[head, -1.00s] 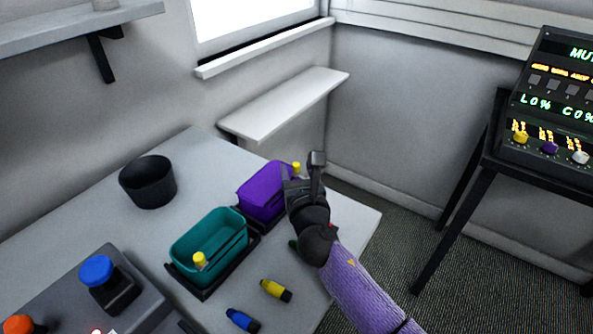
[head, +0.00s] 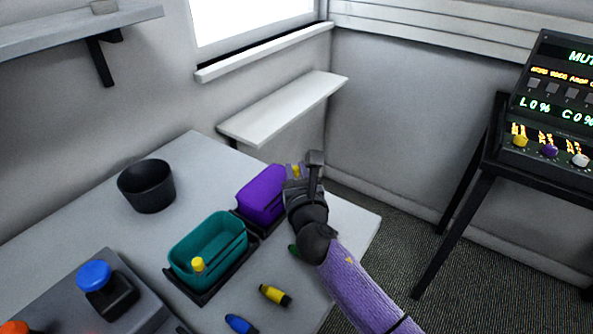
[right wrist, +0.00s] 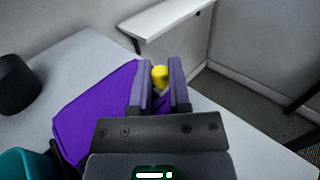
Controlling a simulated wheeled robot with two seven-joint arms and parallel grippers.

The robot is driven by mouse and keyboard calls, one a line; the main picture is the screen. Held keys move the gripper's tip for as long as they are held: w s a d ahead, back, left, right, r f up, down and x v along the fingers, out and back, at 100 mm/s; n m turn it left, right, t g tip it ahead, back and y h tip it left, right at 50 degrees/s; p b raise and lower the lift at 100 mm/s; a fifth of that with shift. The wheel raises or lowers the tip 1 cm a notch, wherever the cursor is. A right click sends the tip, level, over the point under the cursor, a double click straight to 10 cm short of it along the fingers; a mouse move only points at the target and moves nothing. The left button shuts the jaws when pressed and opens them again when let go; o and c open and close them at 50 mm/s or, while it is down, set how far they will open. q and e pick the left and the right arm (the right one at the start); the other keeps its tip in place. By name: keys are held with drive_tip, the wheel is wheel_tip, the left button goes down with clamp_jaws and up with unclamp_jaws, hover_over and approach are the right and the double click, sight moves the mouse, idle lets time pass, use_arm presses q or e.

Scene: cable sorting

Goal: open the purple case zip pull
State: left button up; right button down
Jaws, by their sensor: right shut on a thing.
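The purple case (head: 260,196) stands in a dark tray on the table, behind the teal case. It also shows in the right wrist view (right wrist: 92,115), left of my fingers, as a plain purple surface. Its zip pull (right wrist: 160,75) is a small yellow knob between my right fingertips, and its top shows in the head view (head: 295,170). My right gripper (head: 304,172) is shut on this pull at the case's right end. The gripper hides part of that end, and I cannot tell how far the zip is open. My left gripper is not in view.
The teal case (head: 208,245), with a yellow pull at its front, stands nearer. A black pot (head: 147,187) is at the left. A yellow connector (head: 275,294) and a blue one (head: 240,323) lie in front. A wall shelf (head: 285,108) is behind.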

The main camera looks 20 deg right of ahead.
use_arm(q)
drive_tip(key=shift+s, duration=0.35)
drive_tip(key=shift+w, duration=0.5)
use_arm(e)
drive_tip(key=shift+s+a, duration=0.1)
drive_tip(key=shift+a, duration=0.05)
drive_tip(key=s+a, duration=0.2)
drive_tip(key=s+a+p, duration=0.1)
drive_tip(key=s+a, duration=0.1)
drive_tip(key=a, duration=0.1)
drive_tip(key=shift+s+a+p, duration=0.15)
drive_tip(key=shift+a+p, duration=0.15)
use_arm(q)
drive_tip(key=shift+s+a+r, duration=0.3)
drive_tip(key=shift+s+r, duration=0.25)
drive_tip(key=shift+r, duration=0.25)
use_arm(e)
drive_tip(key=shift+s+a, duration=0.2)
drive_tip(key=c, duration=0.7)
unclamp_jaws()
drive_tip(key=shift+c, duration=0.2)
drive_tip(key=shift+o, duration=0.9)
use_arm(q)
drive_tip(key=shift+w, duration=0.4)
